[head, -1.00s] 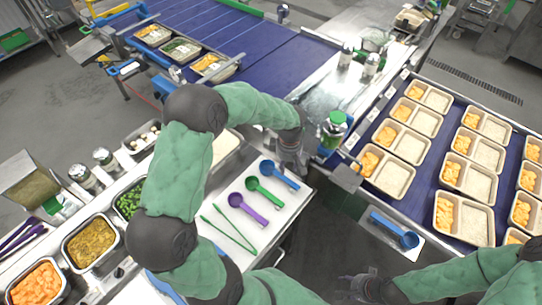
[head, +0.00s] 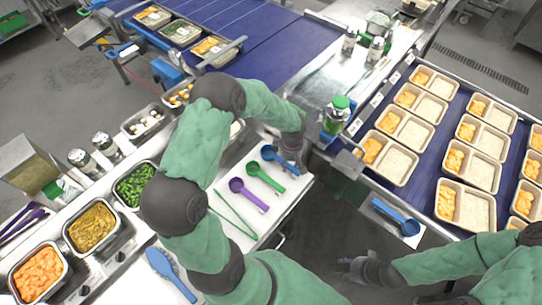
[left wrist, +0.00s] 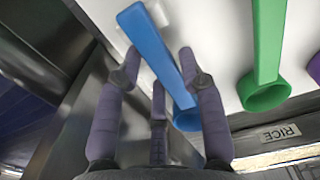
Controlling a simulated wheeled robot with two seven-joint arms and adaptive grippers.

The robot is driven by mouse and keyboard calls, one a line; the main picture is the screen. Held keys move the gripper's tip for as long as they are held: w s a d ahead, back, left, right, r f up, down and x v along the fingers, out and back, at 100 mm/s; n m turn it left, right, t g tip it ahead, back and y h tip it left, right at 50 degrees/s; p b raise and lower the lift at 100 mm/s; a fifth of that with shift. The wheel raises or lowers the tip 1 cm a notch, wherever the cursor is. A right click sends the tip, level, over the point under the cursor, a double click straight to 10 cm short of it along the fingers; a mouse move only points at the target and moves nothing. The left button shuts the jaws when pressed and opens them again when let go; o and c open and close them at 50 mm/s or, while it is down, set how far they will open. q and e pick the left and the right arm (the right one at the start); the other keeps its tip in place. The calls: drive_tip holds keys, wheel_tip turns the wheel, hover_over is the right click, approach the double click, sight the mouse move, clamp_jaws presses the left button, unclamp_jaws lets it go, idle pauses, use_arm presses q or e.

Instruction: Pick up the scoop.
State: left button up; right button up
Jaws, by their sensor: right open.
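A blue scoop (head: 270,154) lies on the white board with its handle toward my left gripper (head: 290,152). In the left wrist view, this blue scoop (left wrist: 152,42) runs between the spread fingers of my left gripper (left wrist: 157,68). They look open, and I cannot tell whether they touch it. A green scoop (head: 262,174) and a purple scoop (head: 248,192) lie beside it; the green scoop (left wrist: 266,60) also shows in the left wrist view. Another blue scoop (head: 398,217) lies at the right. My right gripper (head: 352,266) is open and empty, low in the middle.
Green tongs (head: 232,212) lie on the white board (head: 222,187). A blue spatula (head: 168,270) lies at the lower left near food pans. A green-lidded jar (head: 337,112) stands just right of my left gripper. Filled trays (head: 466,208) cover the right belt.

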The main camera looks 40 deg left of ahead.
use_arm(q)
drive_tip(key=shift+f, duration=0.7)
drive_tip(key=shift+c, duration=0.3)
clamp_jaws()
drive_tip(key=shift+r, duration=0.15)
